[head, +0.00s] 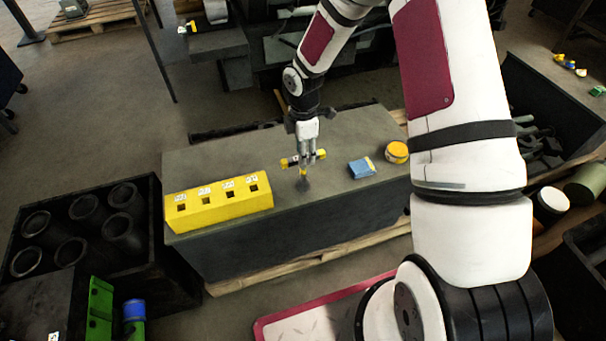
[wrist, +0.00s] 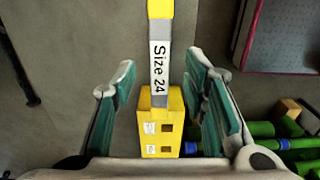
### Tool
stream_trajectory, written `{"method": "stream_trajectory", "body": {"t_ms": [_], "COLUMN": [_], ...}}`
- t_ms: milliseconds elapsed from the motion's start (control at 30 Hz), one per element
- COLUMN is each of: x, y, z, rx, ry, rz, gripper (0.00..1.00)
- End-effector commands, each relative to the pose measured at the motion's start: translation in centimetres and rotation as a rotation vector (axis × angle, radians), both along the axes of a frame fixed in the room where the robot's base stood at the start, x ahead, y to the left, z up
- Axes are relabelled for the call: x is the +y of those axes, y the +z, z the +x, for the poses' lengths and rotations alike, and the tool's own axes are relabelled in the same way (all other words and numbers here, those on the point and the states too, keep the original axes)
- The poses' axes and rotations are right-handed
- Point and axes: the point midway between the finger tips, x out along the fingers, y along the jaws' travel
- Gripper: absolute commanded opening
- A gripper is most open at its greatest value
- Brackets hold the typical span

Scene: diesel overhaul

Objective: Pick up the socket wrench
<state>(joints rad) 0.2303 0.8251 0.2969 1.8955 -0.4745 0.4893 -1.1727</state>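The socket wrench (head: 291,161) has a bar with yellow ends and a grey middle with a white label, and a stem below it. It is over the grey bench top, right of the yellow block. Whether it touches the bench is unclear. My gripper (head: 306,153) points down at the bar. In the wrist view the teal-padded fingers (wrist: 160,62) stand open on both sides of the bar, with a gap on each side. The lower stem is hidden there.
The yellow block (head: 220,202) with several square holes sits on the bench's left. A blue box (head: 361,168) and a yellow round item (head: 397,152) lie to the right. The grey bench (head: 330,202) has free room between. A dark crate of cylinders (head: 85,228) stands left.

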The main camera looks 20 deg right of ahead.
Motion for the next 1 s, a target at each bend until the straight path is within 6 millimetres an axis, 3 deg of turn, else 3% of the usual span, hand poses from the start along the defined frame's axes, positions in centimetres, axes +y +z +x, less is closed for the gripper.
{"method": "stream_trajectory", "body": {"t_ms": [200, 500, 700, 1000], "x": [0.1, 0.1, 0.1, 0.1], "y": [-2.9, -3.3, -3.3, -3.3], "z": [0.0, 0.1, 0.0, 0.1], "rx": [0.003, 0.0, 0.0, 0.0], "ry": [-0.002, -0.002, -0.002, -0.002], "rz": [0.0, 0.0, 0.0, 0.0], "gripper": [0.4, 0.4, 0.0, 0.0]}}
